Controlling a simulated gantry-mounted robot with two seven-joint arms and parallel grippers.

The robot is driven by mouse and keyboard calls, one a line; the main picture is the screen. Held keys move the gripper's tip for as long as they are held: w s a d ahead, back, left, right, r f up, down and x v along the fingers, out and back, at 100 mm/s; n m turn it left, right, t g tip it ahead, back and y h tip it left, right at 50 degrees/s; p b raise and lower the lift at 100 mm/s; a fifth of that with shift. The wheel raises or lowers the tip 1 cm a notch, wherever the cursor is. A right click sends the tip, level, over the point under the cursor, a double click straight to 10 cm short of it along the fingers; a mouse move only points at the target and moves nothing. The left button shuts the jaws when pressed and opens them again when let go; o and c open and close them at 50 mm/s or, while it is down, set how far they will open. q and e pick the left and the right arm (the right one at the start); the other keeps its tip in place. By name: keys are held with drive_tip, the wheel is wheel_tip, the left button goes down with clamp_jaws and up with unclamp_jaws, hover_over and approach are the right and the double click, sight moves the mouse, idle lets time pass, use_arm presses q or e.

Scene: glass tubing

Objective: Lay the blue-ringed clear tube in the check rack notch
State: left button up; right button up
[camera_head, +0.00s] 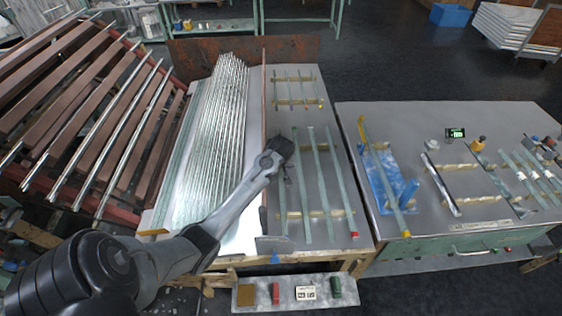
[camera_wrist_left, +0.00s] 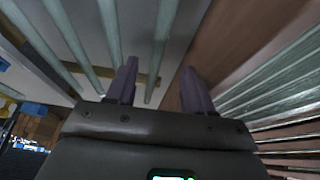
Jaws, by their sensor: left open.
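My left gripper (camera_head: 283,149) is over the left side of the middle table's tube rack in the head view. In the left wrist view, its two fingers (camera_wrist_left: 159,68) are apart. A clear tube (camera_wrist_left: 162,42) shows between them, with nothing visibly gripped; its depth relative to the fingertips is unclear. Several clear tubes (camera_head: 318,180) lie side by side across brass-coloured bars (camera_head: 312,214). No blue ring can be made out, so I cannot tell which is the blue-ringed one. On the right table, a rack with brass-coloured bars (camera_head: 459,167) may be the check rack; its notch is too small to see.
A sloping bundle of glass tubes (camera_head: 215,140) lies left of the arm, beside an upright brown divider (camera_head: 264,100). A blue tray (camera_head: 381,178) with a long strip across it and a small display (camera_head: 455,133) are on the right table. A gap separates the tables.

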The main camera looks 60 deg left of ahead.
use_arm(q)
drive_tip(key=shift+v, duration=2.05)
